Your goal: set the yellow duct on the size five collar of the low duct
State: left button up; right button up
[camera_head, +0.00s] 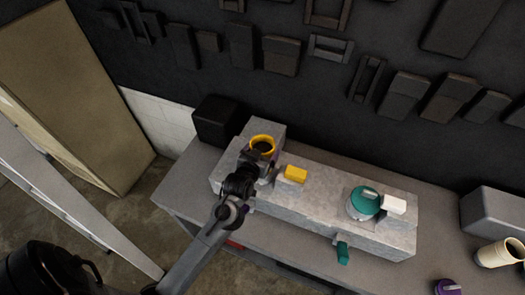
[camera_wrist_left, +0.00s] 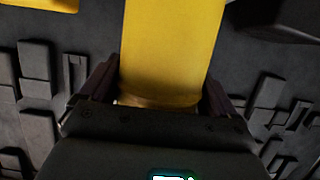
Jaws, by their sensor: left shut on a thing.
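The yellow duct (camera_head: 262,139) is a short tube with a yellow rim and a dark opening, near the left end of the low duct in the head view. My left gripper (camera_head: 258,162) is shut on it. In the left wrist view the yellow duct (camera_wrist_left: 172,50) fills the space between both fingers. The low duct (camera_head: 315,212) is a long grey box on the bench. The arm and yellow duct hide part of its left end, so I cannot tell whether the duct touches a collar. No size number is readable. My right gripper is out of view.
A black box (camera_head: 215,120) stands behind left; a cream tube (camera_head: 499,253) lies right.

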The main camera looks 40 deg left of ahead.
pick_arm(q)
jog(key=shift+p, duration=0.35)
dwell(0.5)
jog(key=shift+p, duration=0.35)
dwell(0.6)
jog(key=shift+f, duration=0.1)
dwell(0.4)
jog(key=shift+f+b, duration=0.35)
jog(key=shift+f, duration=0.15)
jog(key=o, duration=1.3)
jog(key=shift+c, duration=0.2)
